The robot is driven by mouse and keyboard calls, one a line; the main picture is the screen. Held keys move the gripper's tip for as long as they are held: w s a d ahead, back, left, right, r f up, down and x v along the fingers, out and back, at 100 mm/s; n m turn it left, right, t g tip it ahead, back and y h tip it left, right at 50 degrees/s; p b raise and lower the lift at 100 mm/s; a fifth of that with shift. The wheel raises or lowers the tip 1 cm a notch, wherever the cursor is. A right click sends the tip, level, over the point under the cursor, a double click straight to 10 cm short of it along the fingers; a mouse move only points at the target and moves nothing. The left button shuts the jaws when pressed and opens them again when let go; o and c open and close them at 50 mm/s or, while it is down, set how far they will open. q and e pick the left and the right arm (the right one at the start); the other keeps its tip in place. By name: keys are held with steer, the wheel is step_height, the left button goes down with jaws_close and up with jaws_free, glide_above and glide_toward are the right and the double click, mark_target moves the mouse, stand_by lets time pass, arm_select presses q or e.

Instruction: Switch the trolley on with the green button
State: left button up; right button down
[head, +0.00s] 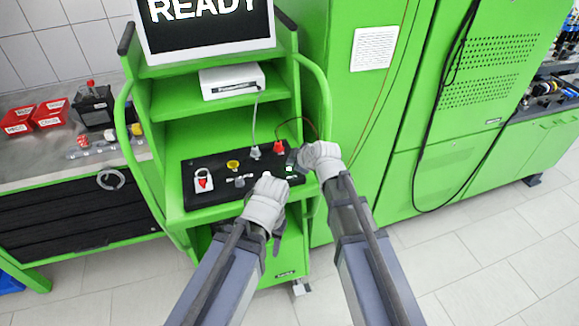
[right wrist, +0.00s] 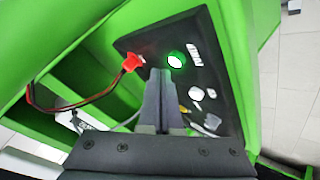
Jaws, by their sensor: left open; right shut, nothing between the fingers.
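The green trolley (head: 171,213) stands in front of me with a black control panel (head: 215,190) on its shelf. In the right wrist view the round green button (right wrist: 176,59) has a white centre and a glowing green ring. My right gripper (head: 293,160) is over the right end of the panel. Its shut, empty fingertips (right wrist: 161,72) appear just beside the button; I cannot tell whether they touch it. My left gripper (head: 280,228) is open, low at the trolley's front edge, its fingers partly hidden by its own hand.
A screen (head: 205,22) reading READY tops the trolley. A red plug (right wrist: 132,63) with a cable sits close to the right fingers. The panel also has a yellow knob (head: 233,165) and a padlock-like red and white part (head: 203,181). Green cabinets stand at the right.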

mark_target(292, 173)
steer(key=shift+r, duration=0.1)
step_height(292, 173, up, 6)
steer(key=p, duration=0.6)
stand_by(0.4)
stand_by(2.0)
